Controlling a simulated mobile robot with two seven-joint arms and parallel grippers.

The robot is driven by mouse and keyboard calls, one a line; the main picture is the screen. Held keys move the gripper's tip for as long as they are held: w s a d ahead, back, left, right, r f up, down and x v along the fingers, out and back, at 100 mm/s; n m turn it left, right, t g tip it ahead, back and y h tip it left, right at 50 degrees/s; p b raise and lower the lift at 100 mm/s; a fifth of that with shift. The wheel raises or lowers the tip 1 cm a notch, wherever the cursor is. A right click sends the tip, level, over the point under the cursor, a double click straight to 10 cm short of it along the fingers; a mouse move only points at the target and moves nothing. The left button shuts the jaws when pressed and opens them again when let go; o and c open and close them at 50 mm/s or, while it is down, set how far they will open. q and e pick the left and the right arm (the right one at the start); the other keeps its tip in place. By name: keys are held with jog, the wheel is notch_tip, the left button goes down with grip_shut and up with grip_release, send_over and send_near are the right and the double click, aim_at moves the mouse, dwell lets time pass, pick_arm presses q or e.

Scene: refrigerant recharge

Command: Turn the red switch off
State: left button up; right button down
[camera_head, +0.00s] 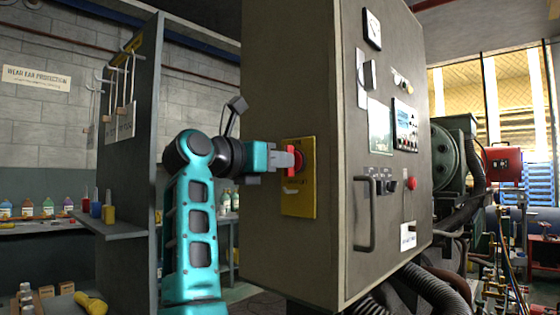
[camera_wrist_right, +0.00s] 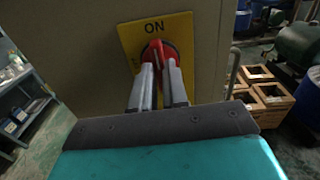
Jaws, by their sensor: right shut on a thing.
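The red switch (camera_head: 293,160) sits on a yellow plate (camera_head: 300,205) on the side of a grey-brown electrical cabinet. My right gripper (camera_head: 288,160) reaches it from the left and is shut on its red handle. In the right wrist view the red switch (camera_wrist_right: 165,52) shows between and behind the two grey fingers (camera_wrist_right: 158,75). The word ON stands on the yellow plate (camera_wrist_right: 180,28) above it. The fingers hide part of the handle and the lower plate. My left gripper is in neither view.
The cabinet (camera_head: 300,60) has a door handle, a gauge and a small red button (camera_head: 411,183) on its front. A grey partition with a shelf (camera_head: 110,228) stands left of my arm. Wooden crates (camera_wrist_right: 272,95) stand on the floor right of the cabinet.

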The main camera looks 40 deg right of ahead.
jog(key=n+p, duration=0.2)
jog(key=n, duration=0.2)
dwell(0.4)
jog(key=n+p, duration=0.3)
jog(key=n, duration=0.1)
jog(key=shift+n+p, duration=0.35)
jog(key=shift+n, duration=0.05)
jog(key=shift+f, duration=0.1)
dwell(0.4)
